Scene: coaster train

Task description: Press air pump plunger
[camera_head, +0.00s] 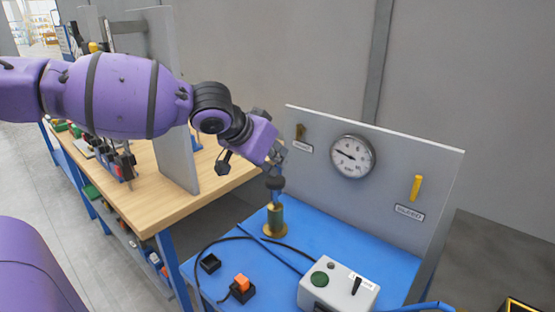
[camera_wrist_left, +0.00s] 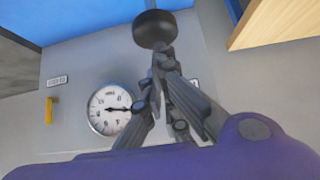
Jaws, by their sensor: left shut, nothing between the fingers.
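The air pump (camera_head: 275,222) is a brass and greenish cylinder standing upright on the blue tabletop. Its plunger has a dark round knob (camera_head: 276,183) at the top, raised well above the cylinder. My left gripper (camera_head: 277,160) is shut and empty, pointing down just above the knob. In the left wrist view the black knob (camera_wrist_left: 154,30) lies right at the tips of my closed fingers (camera_wrist_left: 160,60). I cannot tell whether they touch. The pump body is hidden behind the knob there. My right gripper is not in view.
A grey panel behind carries a round gauge (camera_head: 352,156) and a yellow lever (camera_head: 416,188). A grey control box (camera_head: 338,290), an orange-topped block (camera_head: 242,284) and a black holder (camera_head: 209,263) sit in front. Dark hoses cross the blue table. A wooden bench (camera_head: 150,195) stands left.

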